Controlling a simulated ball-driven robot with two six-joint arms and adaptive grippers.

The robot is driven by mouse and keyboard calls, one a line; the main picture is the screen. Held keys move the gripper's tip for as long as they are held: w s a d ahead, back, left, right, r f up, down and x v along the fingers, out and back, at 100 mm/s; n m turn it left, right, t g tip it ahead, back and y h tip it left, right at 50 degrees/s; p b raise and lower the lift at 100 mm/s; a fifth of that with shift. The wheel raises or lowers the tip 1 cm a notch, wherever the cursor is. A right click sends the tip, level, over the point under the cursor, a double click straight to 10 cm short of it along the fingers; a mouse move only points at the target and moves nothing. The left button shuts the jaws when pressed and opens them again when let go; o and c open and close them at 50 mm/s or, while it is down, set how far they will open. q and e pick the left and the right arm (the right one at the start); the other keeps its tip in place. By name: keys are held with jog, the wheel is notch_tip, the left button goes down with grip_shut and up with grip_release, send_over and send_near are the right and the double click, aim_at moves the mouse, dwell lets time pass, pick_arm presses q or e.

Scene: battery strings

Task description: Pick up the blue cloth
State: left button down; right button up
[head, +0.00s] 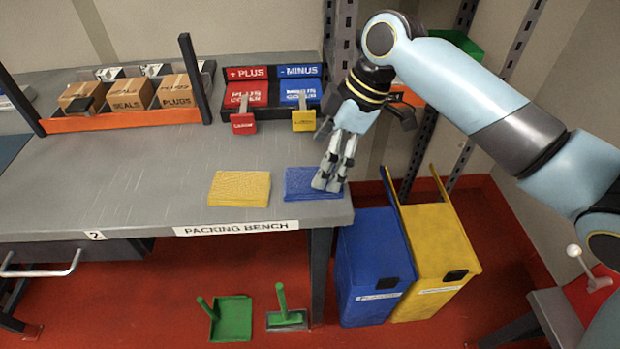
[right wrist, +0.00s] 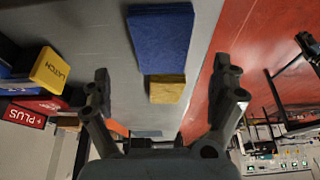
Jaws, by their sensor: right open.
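The blue cloth (head: 298,182) lies flat as a folded pad near the front right corner of the packing bench. My right gripper (head: 328,183) points down over its right part and hides some of it. In the right wrist view the blue cloth (right wrist: 160,38) shows ahead of the fingertips, and the two fingers of the gripper (right wrist: 168,80) are spread wide with nothing between them gripped. I cannot tell whether the fingertips touch the cloth. My left gripper is out of view.
A yellow cloth (head: 239,188) lies just left of the blue one on the bench (head: 130,190). Red and blue bins (head: 270,97) stand at the back. A blue bin (head: 373,265) and a yellow bin (head: 438,255) stand on the floor beyond the bench's right end.

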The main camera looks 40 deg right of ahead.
aim_at(310, 178)
jog(key=x, duration=0.5)
jog(key=shift+s, duration=0.1)
jog(key=c, duration=1.3)
jog(key=shift+r, duration=0.55)
notch_tip(310, 178, up, 2)
jog(key=shift+r, duration=0.15)
jog(key=s+d+r, duration=0.2)
jog(key=s, duration=0.1)
jog(key=s+d+r, duration=0.2)
jog(key=s+r, duration=0.1)
jog(key=s+d+r, duration=0.2)
jog(key=s, duration=0.1)
jog(key=shift+s+d+r+p, duration=0.15)
jog(key=shift+s+r+p, duration=0.15)
jog(key=shift+s+p, duration=0.1)
